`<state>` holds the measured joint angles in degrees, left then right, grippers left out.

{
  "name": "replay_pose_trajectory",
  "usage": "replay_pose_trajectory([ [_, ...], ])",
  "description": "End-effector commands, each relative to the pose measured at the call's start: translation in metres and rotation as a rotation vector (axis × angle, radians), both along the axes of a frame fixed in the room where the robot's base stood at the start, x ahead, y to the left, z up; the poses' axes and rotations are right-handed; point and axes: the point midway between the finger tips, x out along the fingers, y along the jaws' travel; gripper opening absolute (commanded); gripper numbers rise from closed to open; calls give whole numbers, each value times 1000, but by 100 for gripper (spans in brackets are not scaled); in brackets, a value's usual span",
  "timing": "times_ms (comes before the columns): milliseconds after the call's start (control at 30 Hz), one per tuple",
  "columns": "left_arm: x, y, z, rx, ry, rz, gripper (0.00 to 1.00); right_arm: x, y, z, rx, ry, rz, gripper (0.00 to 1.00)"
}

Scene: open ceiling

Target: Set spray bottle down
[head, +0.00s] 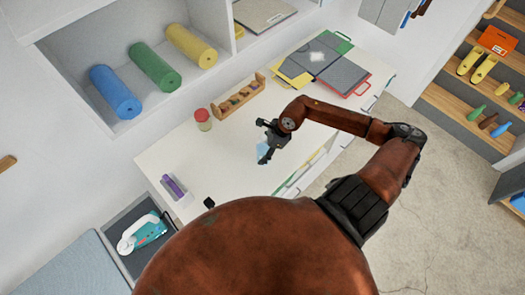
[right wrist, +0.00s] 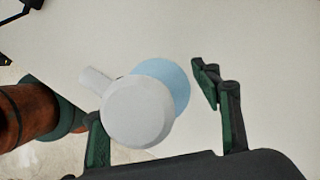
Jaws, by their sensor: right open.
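The spray bottle shows as a small light-blue body (head: 262,150) at my right gripper (head: 265,143), over the white table. In the right wrist view I look down on its white round head and nozzle (right wrist: 137,112), with the blue body (right wrist: 172,85) partly hidden beneath. My right gripper's fingers (right wrist: 152,98) are spread, with the bottle between them. The left finger is close to the white head; a gap shows at the right finger. The bottle looks roughly upright; I cannot tell whether its base touches the table. My left gripper is not clearly visible.
The white table (head: 180,150) has free room left of the gripper. A red-lidded jar (head: 203,120), a wooden rack (head: 240,96) and folders (head: 325,62) stand farther back. A purple item (head: 173,186) lies near the left end. A small black thing (head: 209,202) is at the front edge.

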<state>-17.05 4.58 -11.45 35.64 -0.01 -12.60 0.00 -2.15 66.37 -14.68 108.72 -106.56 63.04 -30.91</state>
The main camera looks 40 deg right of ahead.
Motion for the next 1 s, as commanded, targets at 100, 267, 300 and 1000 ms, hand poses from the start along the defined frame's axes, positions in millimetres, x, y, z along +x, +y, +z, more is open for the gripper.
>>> replay_pose_trajectory([
  [100, -1, 0, 3, 0, 1, 0, 42, 0, 0, 3, 0, 0, 0, 58],
  [267, -3, 0, -3, 0, 3, 1, 42, -5, -7, 18, -5, -1, -1, 58],
  [300, -3, 0, -5, 0, 4, 1, 42, -7, -9, 25, -5, 0, 2, 58],
  [1000, -5, 0, -17, 0, 7, 0, 42, -30, -36, 113, 0, 0, 0, 58],
])
